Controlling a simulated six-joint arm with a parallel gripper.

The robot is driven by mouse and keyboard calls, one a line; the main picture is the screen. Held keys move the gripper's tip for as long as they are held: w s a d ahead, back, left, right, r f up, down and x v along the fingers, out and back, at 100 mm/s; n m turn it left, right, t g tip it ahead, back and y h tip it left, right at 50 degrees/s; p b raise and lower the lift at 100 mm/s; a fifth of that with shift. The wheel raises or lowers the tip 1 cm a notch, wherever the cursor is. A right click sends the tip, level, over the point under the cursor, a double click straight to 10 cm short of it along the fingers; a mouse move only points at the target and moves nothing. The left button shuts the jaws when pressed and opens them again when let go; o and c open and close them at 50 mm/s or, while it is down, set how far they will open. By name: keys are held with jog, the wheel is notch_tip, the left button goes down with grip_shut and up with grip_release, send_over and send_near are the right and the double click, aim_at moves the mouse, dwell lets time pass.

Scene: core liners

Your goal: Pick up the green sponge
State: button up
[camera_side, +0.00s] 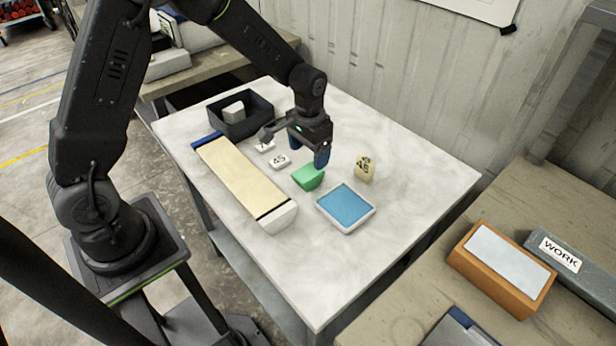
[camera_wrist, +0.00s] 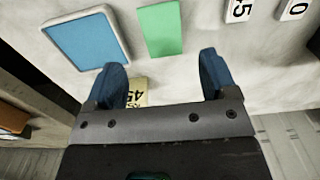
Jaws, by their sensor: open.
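The green sponge (camera_side: 309,177) lies on the pale table between the white number tags and the blue pad. In the wrist view the green sponge (camera_wrist: 160,28) shows whole or nearly so, ahead of the fingertips and between their lines. My gripper (camera_side: 322,157) hangs low just behind and above the sponge in the side view. In the wrist view my gripper (camera_wrist: 164,72) has its two blue fingers spread wide with nothing between them. I cannot tell its exact height above the table.
A blue pad in a white tray (camera_side: 318,206) sits close to the sponge. A yellow "45" card (camera_side: 365,168) stands beside my gripper. A long cream core liner (camera_side: 243,180), white tags (camera_side: 279,161) and a dark bin (camera_side: 263,123) lie to the left. The table's front is clear.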

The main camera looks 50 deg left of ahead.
aim_at(308, 172)
notch_tip(308, 172, down, 8)
jog(key=shift+a+r, duration=0.15)
jog(key=shift+r, duration=0.05)
dwell(0.3)
jog(key=c, duration=1)
jog(key=shift+r, duration=0.1)
